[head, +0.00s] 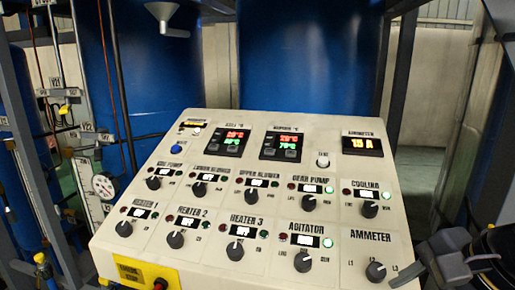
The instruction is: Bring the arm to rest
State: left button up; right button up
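My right gripper (428,268) is at the lower right, dark grey, beside the lower right corner of the control panel (345,222). It is close to the ammeter knob (376,271), on that knob's right; I cannot tell whether they touch. Its fingers are seen at an angle and partly blend with the arm, so their opening is unclear. My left gripper is not in view.
The sloped panel carries several black knobs, two temperature displays (228,141) and an ammeter display (362,144). Green lamps glow at gear pump, cooling and agitator (328,242). A red button (160,284) sits at the lower left. Blue tanks (305,55) and pipes stand behind.

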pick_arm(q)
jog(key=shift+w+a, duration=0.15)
pick_arm(e)
jog(key=s+f+n, duration=0.1)
jog(key=f+n, duration=0.5)
jog(key=f, duration=0.4)
jog(key=s+a+f+n+t, duration=0.1)
jog(key=s+f+n, duration=0.1)
jog(key=f+n, duration=0.5)
notch_tip(320, 180, down, 3)
jog(key=shift+s+r, duration=0.15)
jog(key=shift+s, duration=0.15)
